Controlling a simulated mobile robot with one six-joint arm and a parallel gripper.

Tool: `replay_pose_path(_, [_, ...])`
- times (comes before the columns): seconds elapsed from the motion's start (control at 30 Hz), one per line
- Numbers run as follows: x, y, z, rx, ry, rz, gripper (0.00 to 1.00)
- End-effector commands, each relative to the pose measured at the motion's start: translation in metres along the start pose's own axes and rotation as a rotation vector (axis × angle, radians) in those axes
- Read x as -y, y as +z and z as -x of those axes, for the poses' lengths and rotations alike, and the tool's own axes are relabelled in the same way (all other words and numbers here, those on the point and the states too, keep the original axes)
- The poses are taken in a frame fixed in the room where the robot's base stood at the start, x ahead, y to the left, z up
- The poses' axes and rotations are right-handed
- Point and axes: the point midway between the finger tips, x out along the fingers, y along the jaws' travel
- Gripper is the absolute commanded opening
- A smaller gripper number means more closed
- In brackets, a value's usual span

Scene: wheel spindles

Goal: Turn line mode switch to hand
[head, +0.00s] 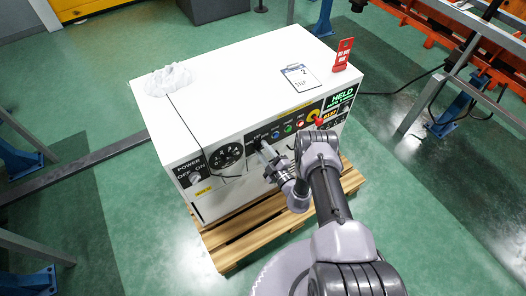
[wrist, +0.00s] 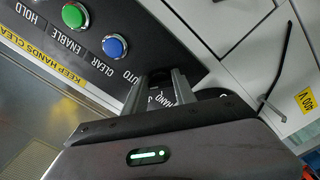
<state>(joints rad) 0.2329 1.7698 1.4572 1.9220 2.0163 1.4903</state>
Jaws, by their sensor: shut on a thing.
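The control panel (head: 318,104) is a black strip on the front of a white cabinet. My gripper (head: 263,148) reaches its middle, left of the coloured buttons. In the wrist view my gripper (wrist: 166,85) has its two grey fingers shut on a dark knob, the line mode switch (wrist: 163,78). The fingers and gripper body hide most of the knob, so I cannot tell where it points. The AUTO label (wrist: 132,77) shows left of the fingers and the HAND label (wrist: 183,88) shows beside and between them, partly covered.
A blue CLEAR button (wrist: 115,46) and green ENABLE button (wrist: 75,15) sit close to the fingers. A dial (head: 224,155) and power switch (head: 194,178) are to the left.

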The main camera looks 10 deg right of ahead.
Motion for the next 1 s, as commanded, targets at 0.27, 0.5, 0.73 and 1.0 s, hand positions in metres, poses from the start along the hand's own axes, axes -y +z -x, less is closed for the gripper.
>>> replay_pose_path(0.27, [0.0008, 0.0016, 0.0001, 0.001, 0.0, 0.248, 0.0])
replay_pose_path(0.5, [-0.0008, 0.001, 0.0002, 0.001, 0.0, 0.477, 0.0])
replay_pose_path(0.73, [-0.0025, 0.0002, 0.0001, 0.002, 0.0, 0.696, 0.0])
replay_pose_path(1.0, [-0.0039, -0.001, 0.0001, 0.002, 0.0, 0.95, 0.0])
